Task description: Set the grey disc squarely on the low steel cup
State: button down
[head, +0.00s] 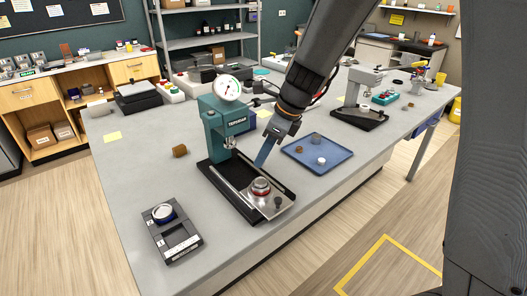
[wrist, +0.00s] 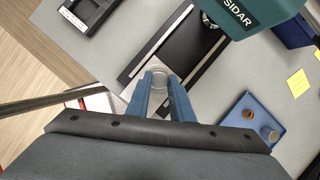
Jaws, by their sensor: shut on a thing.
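My gripper (head: 261,164) reaches down beside the teal press with its blue fingers. In the wrist view the fingertips (wrist: 160,77) are shut on a pale grey round thing, which I take as the grey disc (wrist: 159,85). In the head view a silvery round top (head: 261,183) shows right below the fingertips, above a red-ringed steel piece (head: 260,192), apparently the low cup, on the metal plate. I cannot tell disc from cup clearly there, nor whether they touch or sit square. The cup is hidden in the wrist view.
The teal press (head: 226,125) with its dial stands close left of my fingers. A blue tray (head: 318,155) with small cylinders lies to the right. A dark device (head: 172,233) holding a silvery round piece is at front left. A small dark knob (head: 278,202) stands beside the cup.

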aim_at(264, 165)
jog(key=shift+f+b, duration=1.15)
jog(key=shift+f, duration=1.05)
jog(key=shift+p, duration=1)
jog(key=shift+f+b, duration=0.6)
jog(key=shift+f, duration=0.35)
jog(key=c, duration=1.5)
grip_release()
jog(key=shift+b+v, duration=0.45)
jog(key=shift+v, duration=3.25)
